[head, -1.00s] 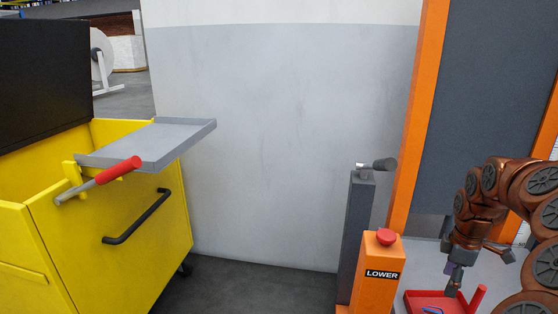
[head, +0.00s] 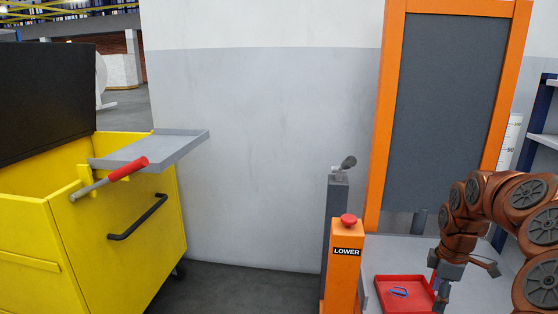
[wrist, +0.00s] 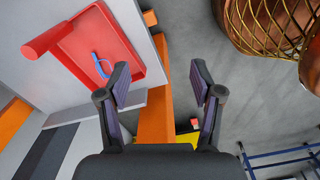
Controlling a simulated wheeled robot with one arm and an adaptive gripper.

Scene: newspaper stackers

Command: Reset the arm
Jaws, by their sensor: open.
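My gripper (head: 442,290) is low at the right in the head view, overlapping the right edge of a red tray (head: 380,302). In the wrist view my gripper (wrist: 160,82) has its two dark fingers spread, with nothing held between them. The red tray (wrist: 118,38) lies on a pale surface at the upper left there, apart from the fingers. A small blue item (wrist: 101,66) lies in the tray. A thick red handle (wrist: 47,40) stands at the tray's side. My arm reaches in from the right edge of the head view, bent downward at the wrist.
An orange post (head: 343,285) labelled LOWER has a red button (head: 348,219). A dark post (head: 333,225) with a lever stands behind it. An orange-framed dark panel (head: 455,110) rises behind. A yellow cart (head: 150,260) stands left; grey floor (head: 240,290) lies between.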

